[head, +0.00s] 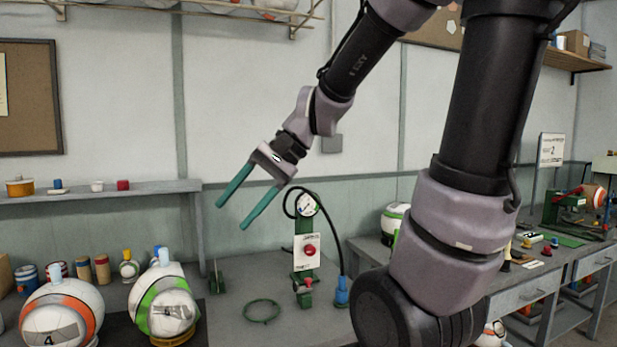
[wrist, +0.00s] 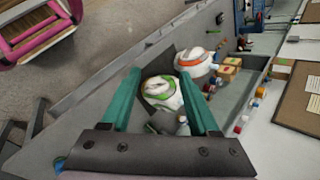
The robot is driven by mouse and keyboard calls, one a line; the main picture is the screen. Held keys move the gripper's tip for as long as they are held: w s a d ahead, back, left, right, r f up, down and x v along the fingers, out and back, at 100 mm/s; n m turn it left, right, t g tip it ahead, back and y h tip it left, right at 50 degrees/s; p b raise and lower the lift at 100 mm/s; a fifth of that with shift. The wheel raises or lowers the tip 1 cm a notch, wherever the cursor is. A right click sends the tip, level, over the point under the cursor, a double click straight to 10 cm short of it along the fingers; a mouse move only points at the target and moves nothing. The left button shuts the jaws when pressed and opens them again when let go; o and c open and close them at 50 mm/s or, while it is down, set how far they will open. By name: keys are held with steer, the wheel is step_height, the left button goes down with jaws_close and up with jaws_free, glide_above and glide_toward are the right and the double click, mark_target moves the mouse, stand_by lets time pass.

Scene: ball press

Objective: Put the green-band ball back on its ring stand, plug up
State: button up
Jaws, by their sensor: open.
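The white green-band ball (head: 150,297) is on the left of the bench in the head view, with a light-blue plug (head: 164,257) pointing up. A yellowish ring stand (head: 176,341) shows under its lower edge; the contact is partly hidden. The ball also shows in the wrist view (wrist: 160,90), between the finger lines but well beyond the tips. My gripper (head: 230,215) is open and empty, raised above the bench to the right of the ball. A second white ball with green (head: 393,222) is partly hidden behind my arm.
An orange-band ball (head: 62,312) sits just left of the green-band ball. Small jars and blocks (head: 102,268) stand behind them. A green pump-like stand (head: 307,250) with a black hose and a loose green ring (head: 262,311) are to the right. A wall shelf (head: 100,190) runs behind.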

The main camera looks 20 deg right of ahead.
steer(key=s+d+r+n+t+h, duration=0.1)
steer(key=d+r+t+h, duration=0.1)
steer(key=d, duration=0.4)
steer(key=s+d+r+n+t+h, duration=0.1)
steer(key=d+r+t+h, duration=0.2)
steer(key=d, duration=0.3)
steer(key=shift+s+d+h, duration=0.25)
steer(key=shift+d+h, duration=0.1)
steer(key=shift+h, duration=0.15)
